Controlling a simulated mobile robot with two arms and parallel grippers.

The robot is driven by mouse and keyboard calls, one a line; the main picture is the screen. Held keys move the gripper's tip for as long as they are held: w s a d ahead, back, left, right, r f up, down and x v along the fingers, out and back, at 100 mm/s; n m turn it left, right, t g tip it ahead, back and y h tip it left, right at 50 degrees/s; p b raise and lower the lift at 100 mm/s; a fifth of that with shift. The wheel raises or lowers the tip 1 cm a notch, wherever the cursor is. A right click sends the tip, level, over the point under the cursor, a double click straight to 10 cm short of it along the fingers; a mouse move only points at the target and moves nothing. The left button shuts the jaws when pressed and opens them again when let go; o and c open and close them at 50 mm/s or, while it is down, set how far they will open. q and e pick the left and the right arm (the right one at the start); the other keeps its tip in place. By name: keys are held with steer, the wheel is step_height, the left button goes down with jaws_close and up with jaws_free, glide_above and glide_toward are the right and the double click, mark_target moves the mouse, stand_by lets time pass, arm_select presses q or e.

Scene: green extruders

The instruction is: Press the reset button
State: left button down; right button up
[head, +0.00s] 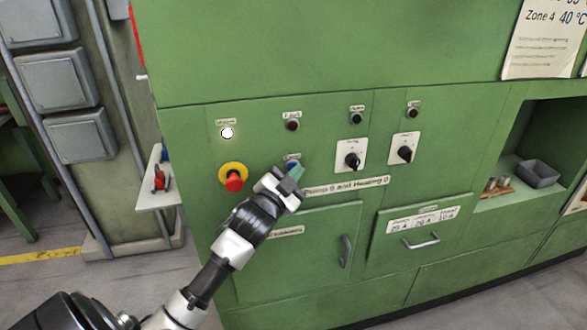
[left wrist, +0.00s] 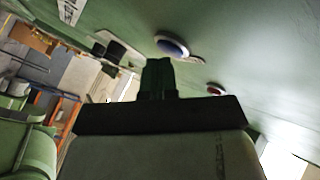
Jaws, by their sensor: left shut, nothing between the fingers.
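A blue button (head: 292,165) sits on the green machine's front panel, partly hidden behind my left gripper (head: 294,173). Its label is too small to read. In the left wrist view the blue button (left wrist: 172,46) has a pale ring and lies just beyond my left fingertips (left wrist: 158,64). The gripper is shut and empty, with its tips close to the panel beside the button. I cannot tell whether they touch. My right gripper is in neither view.
A red emergency knob on a yellow disc (head: 233,177) is left of my gripper. A lit white button (head: 227,133) and a dark red button (head: 292,125) are above. Black rotary switches (head: 352,160) are to the right. A drawer handle (head: 421,243) sticks out lower right.

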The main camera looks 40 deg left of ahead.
arm_select(q)
steer(key=shift+d, duration=0.1)
steer(key=shift+s+d+p, duration=0.3)
steer(key=shift+s+d, duration=0.2)
stand_by(0.3)
steer(key=s+d+p, duration=0.1)
steer(key=s+d, duration=0.2)
steer(key=shift+s+d, duration=0.1)
steer(key=shift+d, duration=0.3)
stand_by(0.7)
